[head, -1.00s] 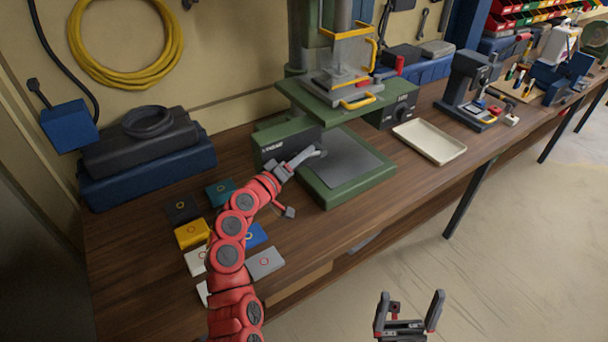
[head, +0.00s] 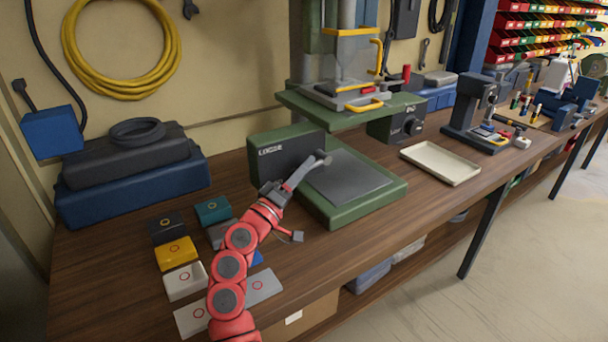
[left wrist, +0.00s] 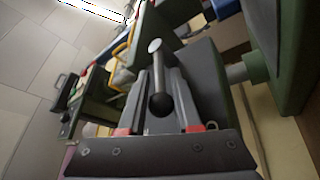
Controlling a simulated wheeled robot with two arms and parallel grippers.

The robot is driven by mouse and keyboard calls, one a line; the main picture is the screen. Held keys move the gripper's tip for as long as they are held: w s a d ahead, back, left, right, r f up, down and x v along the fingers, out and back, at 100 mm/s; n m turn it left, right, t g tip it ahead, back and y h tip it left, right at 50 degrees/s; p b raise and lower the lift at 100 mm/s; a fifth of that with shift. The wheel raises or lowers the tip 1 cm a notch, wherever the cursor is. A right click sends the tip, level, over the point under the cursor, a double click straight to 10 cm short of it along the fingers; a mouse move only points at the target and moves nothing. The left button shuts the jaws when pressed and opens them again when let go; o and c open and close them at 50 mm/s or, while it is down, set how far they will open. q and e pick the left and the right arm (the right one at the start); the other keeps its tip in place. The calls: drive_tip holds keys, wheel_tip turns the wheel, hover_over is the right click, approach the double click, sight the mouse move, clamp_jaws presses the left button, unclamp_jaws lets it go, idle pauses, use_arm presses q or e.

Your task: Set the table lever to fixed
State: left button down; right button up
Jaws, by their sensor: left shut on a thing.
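The table lever (left wrist: 159,84) is a short rod with a silver end and a dark ball knob. It shows between my gripper's fingers in the left wrist view, and its rounded end (head: 323,158) shows in the head view. It is at the side of the dark box (head: 277,151), which has a white label that seems to read "LOOSE", on the green drill press. My left gripper (head: 300,173) is shut on the lever, with a finger on each side (left wrist: 158,92). The fingers partly hide the lever in the head view. My right gripper is out of view.
The green press base with its dark plate (head: 348,180) lies right of the gripper. The press table (head: 340,117) overhangs behind it. A cream tray (head: 440,162) stands to the right.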

use_arm(q)
drive_tip(key=c, duration=0.9)
unclamp_jaws()
drive_tip(key=shift+o, duration=0.2)
drive_tip(key=v, duration=0.7)
drive_tip(key=shift+s+a+b, duration=0.15)
drive_tip(key=shift+s+b, duration=0.05)
drive_tip(key=shift+b, duration=0.15)
